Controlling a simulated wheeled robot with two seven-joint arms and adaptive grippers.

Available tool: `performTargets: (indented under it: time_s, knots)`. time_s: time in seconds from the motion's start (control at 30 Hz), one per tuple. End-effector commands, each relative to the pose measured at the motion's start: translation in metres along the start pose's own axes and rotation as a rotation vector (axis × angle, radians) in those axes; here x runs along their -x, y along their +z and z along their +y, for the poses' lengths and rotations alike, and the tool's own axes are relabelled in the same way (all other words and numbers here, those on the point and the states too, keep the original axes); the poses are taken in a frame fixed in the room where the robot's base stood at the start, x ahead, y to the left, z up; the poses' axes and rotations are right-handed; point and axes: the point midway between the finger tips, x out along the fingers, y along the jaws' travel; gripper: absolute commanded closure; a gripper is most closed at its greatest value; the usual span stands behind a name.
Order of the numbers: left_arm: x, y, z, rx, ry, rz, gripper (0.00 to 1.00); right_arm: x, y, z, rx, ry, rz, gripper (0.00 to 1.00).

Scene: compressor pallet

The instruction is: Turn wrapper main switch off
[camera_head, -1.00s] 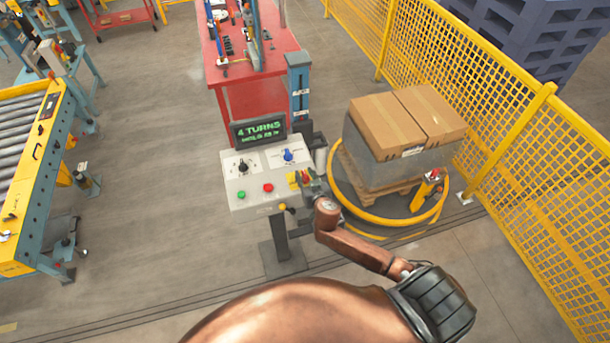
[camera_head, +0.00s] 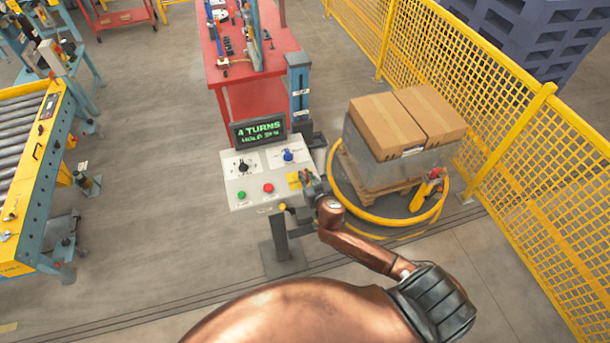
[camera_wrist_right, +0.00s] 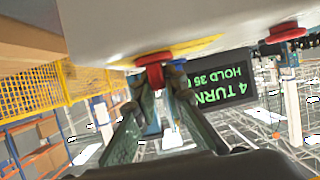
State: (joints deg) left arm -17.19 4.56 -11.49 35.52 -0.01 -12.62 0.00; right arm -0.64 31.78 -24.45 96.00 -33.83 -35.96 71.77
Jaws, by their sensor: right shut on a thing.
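The wrapper's control panel (camera_head: 253,196) stands on a post in the middle of the head view. The main switch, a red handle on a yellow plate (camera_head: 293,179), is at the panel's right end and is mostly hidden there by my right gripper (camera_head: 309,183). In the right wrist view the red switch handle (camera_wrist_right: 155,72) sits between the two fingertips of my right gripper (camera_wrist_right: 160,88), which is shut on it. The handle's exact angle is hard to tell. My left gripper is out of view.
The panel carries a black knob (camera_head: 243,167), a blue knob (camera_head: 288,156), a green button (camera_head: 241,195) and a red button (camera_head: 268,188). A lit display (camera_head: 258,131) stands behind. Boxes (camera_head: 408,120) sit on the ringed turntable at right, before a yellow fence (camera_head: 490,85).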

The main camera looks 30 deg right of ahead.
Motion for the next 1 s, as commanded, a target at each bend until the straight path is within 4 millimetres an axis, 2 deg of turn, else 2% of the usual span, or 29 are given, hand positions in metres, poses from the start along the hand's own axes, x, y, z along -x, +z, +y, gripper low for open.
performTargets:
  time_s: [0.27, 0.63, 0.83, 1.0]
  knots:
    - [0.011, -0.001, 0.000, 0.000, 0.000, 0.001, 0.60, 0.001, -0.002, 0.003, 0.074, -0.172, -0.001, 1.00]
    - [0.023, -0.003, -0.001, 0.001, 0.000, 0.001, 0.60, -0.001, -0.002, 0.004, 0.215, -0.494, -0.001, 1.00]
    - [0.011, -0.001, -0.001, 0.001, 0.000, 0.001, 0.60, -0.004, -0.001, 0.005, 0.290, -0.668, 0.001, 1.00]
    - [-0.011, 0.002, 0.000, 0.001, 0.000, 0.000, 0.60, -0.005, 0.001, 0.004, 0.351, -0.816, 0.002, 1.00]
